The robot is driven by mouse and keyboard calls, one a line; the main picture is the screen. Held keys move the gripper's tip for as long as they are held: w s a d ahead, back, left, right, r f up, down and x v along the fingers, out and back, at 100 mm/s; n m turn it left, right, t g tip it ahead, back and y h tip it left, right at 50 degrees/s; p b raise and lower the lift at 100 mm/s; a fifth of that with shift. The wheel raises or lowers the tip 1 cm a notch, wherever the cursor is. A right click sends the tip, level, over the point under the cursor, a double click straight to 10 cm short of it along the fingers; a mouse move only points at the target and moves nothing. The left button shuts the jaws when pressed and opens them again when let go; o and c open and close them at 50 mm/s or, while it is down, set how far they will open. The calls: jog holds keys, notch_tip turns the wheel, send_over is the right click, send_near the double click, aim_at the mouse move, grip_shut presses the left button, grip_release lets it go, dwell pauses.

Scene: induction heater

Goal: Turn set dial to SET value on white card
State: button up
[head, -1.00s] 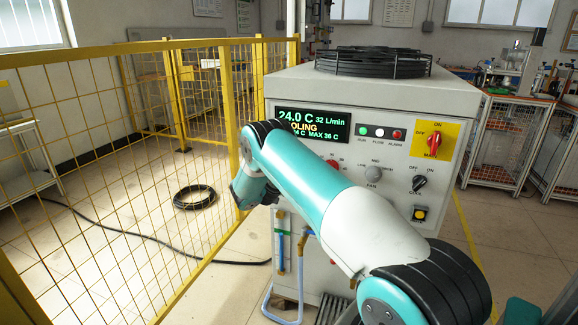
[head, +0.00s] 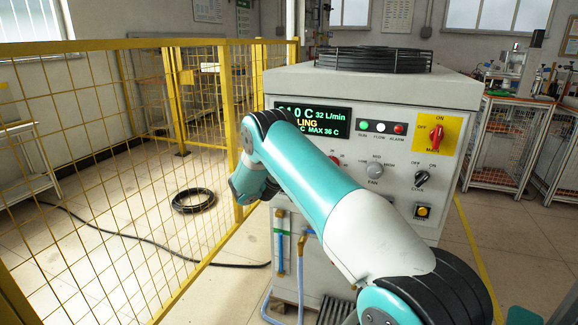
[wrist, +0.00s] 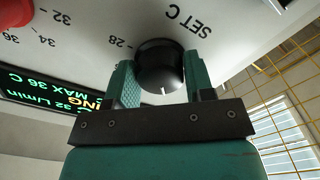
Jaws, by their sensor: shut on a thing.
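The set dial (wrist: 160,60) is a round black knob on the pale panel in the wrist view, beside the upside-down printed "SET C". A short white mark shows on its lower edge, pointing down in that picture. My gripper (wrist: 160,78) has its two teal fingers on either side of the knob and is shut on it. In the head view my arm hides the dial and gripper. I cannot make out the white card.
The heater cabinet's display (head: 318,122) is partly covered by my arm; "32 L/min" and "MAX 36 C" are readable. A red MAIN switch (head: 436,134), COOL switch (head: 422,179) and yellow-framed button (head: 423,212) sit at right. A yellow mesh fence (head: 160,150) stands at left.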

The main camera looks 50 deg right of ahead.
jog(key=shift+r+n, duration=0.1)
jog(key=shift+n, duration=4.8)
jog(key=shift+a, duration=0.1)
jog(key=o, duration=0.9)
jog(key=shift+w, duration=0.1)
jog(key=b+v, duration=1)
jog(key=v, duration=0.7)
